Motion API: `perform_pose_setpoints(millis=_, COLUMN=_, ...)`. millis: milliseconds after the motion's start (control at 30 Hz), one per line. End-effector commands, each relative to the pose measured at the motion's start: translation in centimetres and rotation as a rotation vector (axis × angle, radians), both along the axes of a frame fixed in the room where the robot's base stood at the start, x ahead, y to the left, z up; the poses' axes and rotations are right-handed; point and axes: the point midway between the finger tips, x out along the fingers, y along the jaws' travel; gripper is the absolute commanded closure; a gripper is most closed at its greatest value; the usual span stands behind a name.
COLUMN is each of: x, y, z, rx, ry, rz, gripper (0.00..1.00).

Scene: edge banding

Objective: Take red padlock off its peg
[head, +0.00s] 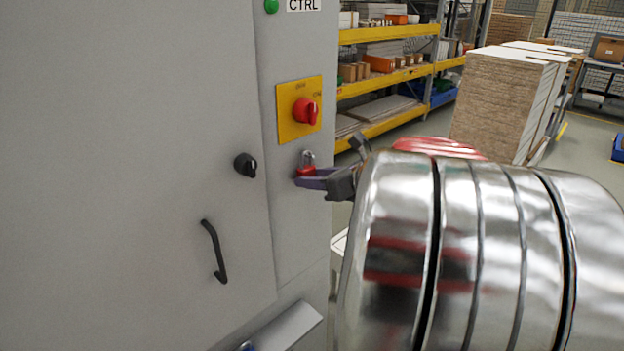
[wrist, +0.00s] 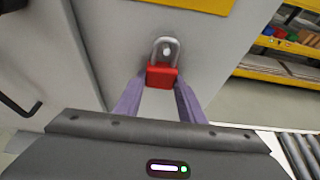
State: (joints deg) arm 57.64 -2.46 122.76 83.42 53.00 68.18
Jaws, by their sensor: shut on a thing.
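The red padlock (head: 306,170) is at the grey cabinet's narrow right panel, below the yellow switch plate. In the wrist view the padlock (wrist: 161,76) has its silver shackle upright, around a small pale peg (wrist: 167,52) on the panel. My gripper (head: 308,180) reaches in from the right, with its purple fingers at the padlock's body. In the wrist view my gripper (wrist: 161,82) has one finger on each side of the red body and is shut on it. Whether the shackle is clear of the peg's end cannot be told.
The yellow plate with a red rotary switch (head: 306,111) is just above the padlock. A black knob (head: 245,165) and a black handle (head: 214,251) stick out from the cabinet door to the left. Shelving (head: 388,76) and stacked boards (head: 500,105) stand farther back right.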

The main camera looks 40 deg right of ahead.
Motion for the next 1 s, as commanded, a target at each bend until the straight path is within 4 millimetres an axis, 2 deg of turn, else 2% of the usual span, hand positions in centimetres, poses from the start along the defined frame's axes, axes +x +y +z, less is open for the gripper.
perform_pose_setpoints(millis=100, x=0.0, y=0.0, z=0.0, rx=0.0, ry=0.0, rz=0.0, gripper=0.88)
perform_pose_setpoints(millis=1000, x=0.0, y=0.0, z=1.5, rx=-0.001, ry=0.0, rz=0.001, gripper=0.88)
